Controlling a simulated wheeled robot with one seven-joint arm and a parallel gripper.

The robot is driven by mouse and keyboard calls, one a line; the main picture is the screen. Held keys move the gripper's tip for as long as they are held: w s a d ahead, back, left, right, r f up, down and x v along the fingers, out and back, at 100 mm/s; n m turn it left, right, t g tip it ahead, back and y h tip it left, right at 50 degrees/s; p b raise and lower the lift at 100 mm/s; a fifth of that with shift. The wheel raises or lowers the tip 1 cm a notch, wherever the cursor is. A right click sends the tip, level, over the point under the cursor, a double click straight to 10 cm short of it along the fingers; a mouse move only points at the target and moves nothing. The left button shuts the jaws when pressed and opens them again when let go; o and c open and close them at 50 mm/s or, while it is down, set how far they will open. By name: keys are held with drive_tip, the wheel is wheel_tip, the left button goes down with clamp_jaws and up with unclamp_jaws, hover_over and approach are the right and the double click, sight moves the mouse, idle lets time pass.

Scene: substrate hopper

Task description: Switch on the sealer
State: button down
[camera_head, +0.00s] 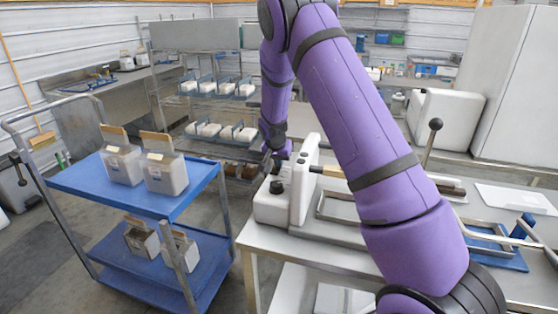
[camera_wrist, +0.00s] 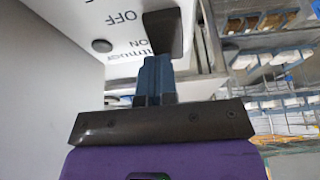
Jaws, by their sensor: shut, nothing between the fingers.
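The sealer (camera_head: 304,180) is a white machine on the steel bench, with a dark knob (camera_head: 276,187) on its low left part. In the wrist view its white panel (camera_wrist: 82,22) appears upside down, with "OFF" and "ON" lettering. A black switch lever (camera_wrist: 165,30) juts from this panel beside the lettering. My gripper (camera_head: 278,164) is over the left side of the sealer, partly hidden by my arm. In the wrist view my gripper's blue fingers (camera_wrist: 155,68) are together and empty, right at the lever's end. I cannot tell whether they touch it.
The steel bench (camera_head: 250,238) also holds a blue tray (camera_head: 505,260) and a white board (camera_head: 515,199) at right. A blue cart (camera_head: 85,180) with several open cartons stands at left. Shelves (camera_head: 210,110) with white-filled trays stand behind. A black-knobbed lever (camera_head: 433,140) rises right of my arm.

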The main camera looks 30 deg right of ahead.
drive_tip(key=shift+w+d+f+g, duration=0.1)
drive_tip(key=shift+d+f+g, duration=0.05)
drive_tip(key=shift+f+g, duration=0.15)
idle(0.4)
drive_tip(key=shift+s+a+r, duration=0.3)
drive_tip(key=shift+s+a, duration=0.3)
drive_tip(key=shift+r, duration=0.1)
drive_tip(key=shift+r, duration=0.3)
drive_tip(key=v, duration=1.3)
drive_tip(key=shift+s, duration=0.4)
